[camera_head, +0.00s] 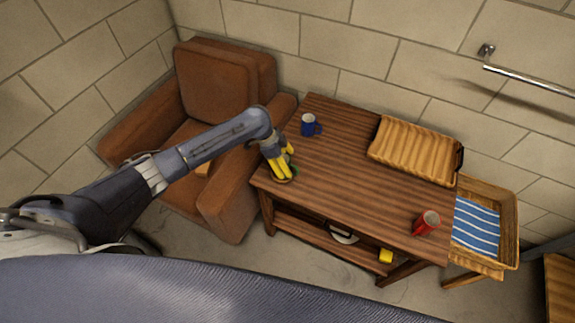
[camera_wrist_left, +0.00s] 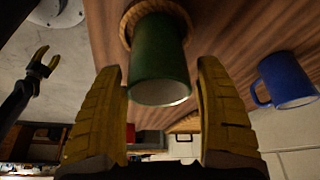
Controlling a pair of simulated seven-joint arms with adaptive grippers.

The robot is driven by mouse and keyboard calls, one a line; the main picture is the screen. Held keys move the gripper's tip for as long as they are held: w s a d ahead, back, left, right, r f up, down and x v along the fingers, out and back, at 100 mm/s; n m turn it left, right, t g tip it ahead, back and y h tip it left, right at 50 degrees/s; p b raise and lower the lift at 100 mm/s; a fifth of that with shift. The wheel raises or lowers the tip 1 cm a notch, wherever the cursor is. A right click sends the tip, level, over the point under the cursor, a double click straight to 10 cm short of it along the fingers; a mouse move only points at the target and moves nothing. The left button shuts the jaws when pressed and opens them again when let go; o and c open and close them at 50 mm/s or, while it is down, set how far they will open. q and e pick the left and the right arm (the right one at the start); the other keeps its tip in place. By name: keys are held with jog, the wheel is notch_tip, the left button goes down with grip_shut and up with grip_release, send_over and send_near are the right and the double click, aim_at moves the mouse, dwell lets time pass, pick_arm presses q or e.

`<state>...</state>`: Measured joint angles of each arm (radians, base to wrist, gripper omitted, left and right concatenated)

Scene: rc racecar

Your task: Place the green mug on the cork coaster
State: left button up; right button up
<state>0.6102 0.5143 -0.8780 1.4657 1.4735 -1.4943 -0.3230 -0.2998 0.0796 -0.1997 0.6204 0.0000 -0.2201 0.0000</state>
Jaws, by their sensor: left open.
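The green mug (camera_wrist_left: 160,62) shows in the left wrist view, its rim toward the camera and its base over the round cork coaster (camera_wrist_left: 128,22). It looks upright on the coaster, though the contact is hidden. My left gripper (camera_wrist_left: 160,68) is open, with one yellow finger on each side of the mug's rim end and gaps between. In the head view my left gripper (camera_head: 287,163) is at the table's near left corner and hides most of the mug. A second yellow-fingered gripper (camera_wrist_left: 45,55), apparently my right one, shows open at the left of the wrist view.
A blue mug (camera_head: 310,126) stands behind the left gripper. A ribbed wooden tray (camera_head: 415,150) lies at the table's back and a red mug (camera_head: 427,222) at its right end. An armchair (camera_head: 216,85) is close on the left. The table's middle (camera_head: 350,190) is clear.

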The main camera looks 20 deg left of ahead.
pick_arm(q)
jog(key=v, duration=1)
jog(key=shift+r, duration=0.25)
jog(key=s+d+f+n+t, duration=0.2)
jog(key=s+d+f+t, duration=0.35)
jog(key=s, duration=0.55)
jog(key=s+a+r+n+y, duration=0.3)
jog(key=s+a+n+y, duration=0.5)
jog(key=s+a, duration=1)
jog(key=s+d+f+g+h, duration=0.1)
jog(key=s+d+f, duration=0.15)
jog(key=f, duration=1.25)
jog(key=s+d+f+g+h, duration=0.1)
jog(key=d+f, duration=0.3)
jog(key=f, duration=1.2)
jog(key=s+f+n+g+h, duration=0.1)
jog(key=s+f+n+g, duration=0.1)
jog(key=s+f, duration=1.8)
jog(key=shift+s+g+h, duration=0.2)
jog(key=shift+g+h, duration=0.1)
jog(key=shift+g, duration=0.15)
